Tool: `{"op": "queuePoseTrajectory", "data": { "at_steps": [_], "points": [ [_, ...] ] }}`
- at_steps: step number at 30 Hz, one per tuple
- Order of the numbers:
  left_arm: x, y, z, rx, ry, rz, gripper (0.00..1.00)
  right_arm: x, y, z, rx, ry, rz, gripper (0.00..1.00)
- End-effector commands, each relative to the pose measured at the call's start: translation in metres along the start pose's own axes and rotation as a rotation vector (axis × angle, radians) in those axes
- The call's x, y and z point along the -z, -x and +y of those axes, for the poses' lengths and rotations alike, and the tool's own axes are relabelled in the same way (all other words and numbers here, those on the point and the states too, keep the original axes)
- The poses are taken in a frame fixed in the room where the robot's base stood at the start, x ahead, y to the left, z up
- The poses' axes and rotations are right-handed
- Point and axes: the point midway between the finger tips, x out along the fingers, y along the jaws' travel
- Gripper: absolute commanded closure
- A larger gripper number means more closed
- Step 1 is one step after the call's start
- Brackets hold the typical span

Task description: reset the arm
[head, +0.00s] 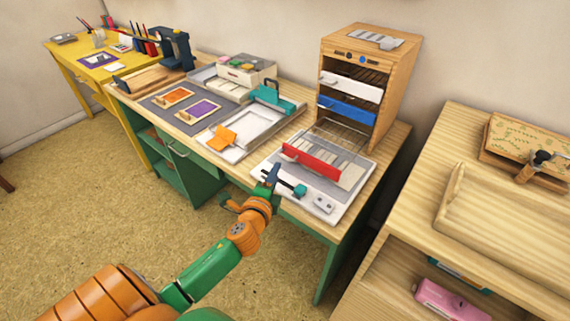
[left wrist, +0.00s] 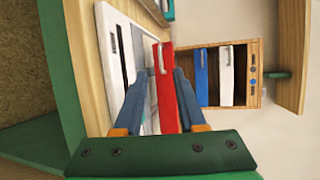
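My left gripper (head: 271,172) reaches in from the lower left at the front edge of the green-legged table. In the left wrist view its two fingers (left wrist: 167,75) stand apart, open. A red-fronted tray (head: 312,160) with a handle lies in front of the gripper; its red front shows between the fingers in the left wrist view (left wrist: 166,100). I see no firm grip on it, and cannot tell whether a finger touches it. My right arm and gripper are not in view.
A wooden rack (head: 398,85) with a white drawer (head: 352,86) and a blue drawer (head: 347,109) stands behind the tray. A white board (head: 325,206) lies under it. Inkpads and a teal-clamped press (head: 275,98) sit to the left. Another wooden table (head: 465,120) stands at right.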

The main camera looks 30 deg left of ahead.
Motion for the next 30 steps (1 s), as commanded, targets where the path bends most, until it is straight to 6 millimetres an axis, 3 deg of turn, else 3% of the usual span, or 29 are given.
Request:
{"op": "queuePoseTrajectory", "data": {
  "at_steps": [4,7,12,15,24,30],
  "points": [
    [0.0,0.002,0.003,-0.013,0.025,-0.006,0.6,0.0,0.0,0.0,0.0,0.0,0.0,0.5],
    [0.002,0.025,0.029,-0.141,0.242,-0.061,0.6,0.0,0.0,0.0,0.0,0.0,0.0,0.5],
    [0.018,0.093,0.089,-0.474,0.681,-0.201,0.6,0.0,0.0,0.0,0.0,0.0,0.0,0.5],
    [0.031,0.131,0.111,-0.638,0.843,-0.269,0.6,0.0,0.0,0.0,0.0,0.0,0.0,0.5],
    [0.068,0.239,0.138,-1.059,1.132,-0.443,0.6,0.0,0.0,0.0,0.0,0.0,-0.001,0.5],
    [0.075,0.223,0.188,-1.087,1.11,-0.472,0.6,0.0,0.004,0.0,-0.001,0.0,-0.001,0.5]
  ]
}}
